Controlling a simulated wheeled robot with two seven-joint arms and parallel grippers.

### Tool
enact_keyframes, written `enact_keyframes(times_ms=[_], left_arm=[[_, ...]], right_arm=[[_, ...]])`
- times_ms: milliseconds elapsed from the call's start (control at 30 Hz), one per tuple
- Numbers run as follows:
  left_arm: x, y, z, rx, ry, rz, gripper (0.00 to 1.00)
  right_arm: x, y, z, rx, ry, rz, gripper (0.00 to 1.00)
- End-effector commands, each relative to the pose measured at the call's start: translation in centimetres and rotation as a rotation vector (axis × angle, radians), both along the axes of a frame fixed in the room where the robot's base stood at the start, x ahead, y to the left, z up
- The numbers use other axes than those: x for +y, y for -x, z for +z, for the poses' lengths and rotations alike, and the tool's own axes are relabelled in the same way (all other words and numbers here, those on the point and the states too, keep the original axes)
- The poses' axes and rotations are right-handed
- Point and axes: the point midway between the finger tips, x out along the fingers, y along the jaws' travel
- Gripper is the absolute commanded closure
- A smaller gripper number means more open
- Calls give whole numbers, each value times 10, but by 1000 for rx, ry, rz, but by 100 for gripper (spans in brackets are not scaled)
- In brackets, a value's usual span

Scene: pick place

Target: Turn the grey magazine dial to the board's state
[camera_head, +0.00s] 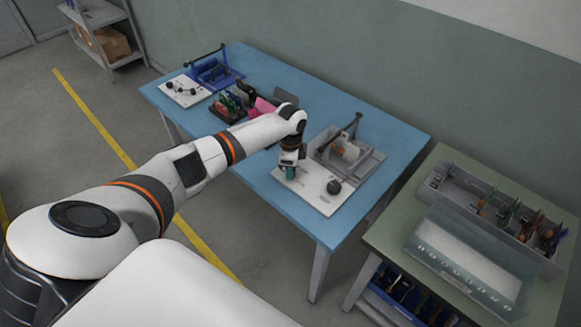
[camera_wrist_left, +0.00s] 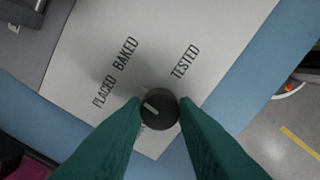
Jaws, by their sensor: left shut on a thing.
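The dark dial (camera_wrist_left: 160,109) with a white pointer mark is on the white plate (camera_wrist_left: 210,25) in the left wrist view. Its mark lies on the left of its face, roughly toward PLACED. The words PLACED, BAKED and TESTED are printed around it; another label is mostly hidden by the left finger. My left gripper (camera_head: 290,173) is down at the left part of the white plate (camera_head: 312,193) before the grey magazine (camera_head: 366,167). Its green fingers are shut on the dial, which they hide in the head view. My right gripper is not in view.
A dark round knob (camera_head: 333,187) stands on the same plate, right of my gripper. A blue unit (camera_head: 213,72) with its own white plate (camera_head: 185,91) and a rack of colored boards (camera_head: 237,100) stand farther left. A green table (camera_head: 380,235) with trays is at right.

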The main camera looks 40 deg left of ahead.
Motion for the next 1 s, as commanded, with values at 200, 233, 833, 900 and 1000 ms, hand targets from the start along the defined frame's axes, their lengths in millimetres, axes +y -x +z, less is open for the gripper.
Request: enact_keyframes(times_ms=[200,233,833,900,1000], left_arm=[[-1,-1,1,-3,3,-207,96],[-1,-1,1,-4,3,-235,96],[0,-2,0,-3,2,-805,96],[0,-2,0,-3,1,-872,96],[-1,-2,0,-3,1,-967,96]], right_arm=[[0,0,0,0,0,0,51],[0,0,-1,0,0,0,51],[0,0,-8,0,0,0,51],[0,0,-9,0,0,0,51],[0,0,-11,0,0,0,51]])
